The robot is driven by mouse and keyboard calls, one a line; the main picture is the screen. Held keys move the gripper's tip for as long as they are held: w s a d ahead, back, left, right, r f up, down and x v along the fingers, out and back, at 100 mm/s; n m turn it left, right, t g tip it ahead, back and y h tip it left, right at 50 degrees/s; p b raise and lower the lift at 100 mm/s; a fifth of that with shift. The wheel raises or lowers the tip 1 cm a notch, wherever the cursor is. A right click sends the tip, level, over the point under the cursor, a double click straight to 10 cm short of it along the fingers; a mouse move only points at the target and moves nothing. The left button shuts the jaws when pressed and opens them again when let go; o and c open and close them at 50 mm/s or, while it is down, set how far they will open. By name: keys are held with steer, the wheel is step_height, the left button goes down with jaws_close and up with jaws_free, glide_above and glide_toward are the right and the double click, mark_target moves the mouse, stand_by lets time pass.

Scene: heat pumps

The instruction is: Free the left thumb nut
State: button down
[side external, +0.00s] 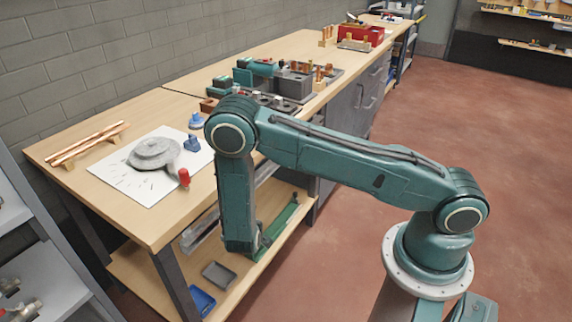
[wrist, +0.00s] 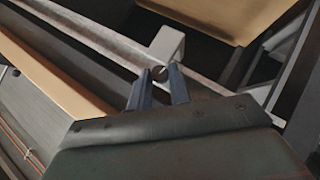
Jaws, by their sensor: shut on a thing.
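In the wrist view, my gripper (wrist: 160,79) has its two blue-grey fingers close together with a small dark round piece (wrist: 159,73) between the tips. It looks like the thumb nut, and the fingers are shut on it. A light grey bracket (wrist: 169,43) stands just beyond the tips, beside a long pale rail (wrist: 108,45). I cannot tell whether the nut is still on a thread. In the side view my arm reaches down past the bench's front edge, and the fingertips cannot be made out. No second thumb nut can be made out.
The wooden bench (side external: 115,203) carries a grey round casting (side external: 154,153) on a white sheet, copper pipes (side external: 88,142) and several fixtures farther back. Below, the lower shelf holds a grey tray (side external: 219,275) and a blue tray (side external: 201,301). The floor at right is clear.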

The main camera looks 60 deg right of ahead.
steer(key=shift+w+a+r, duration=0.1)
steer(key=shift+w+r, duration=0.1)
steer(key=shift+w, duration=0.05)
steer(key=c, duration=1.4)
jaws_free()
steer(key=shift+c, duration=0.2)
steer(key=shift+r, duration=0.1)
steer(key=shift+v, duration=2.45)
steer(key=shift+s, duration=0.2)
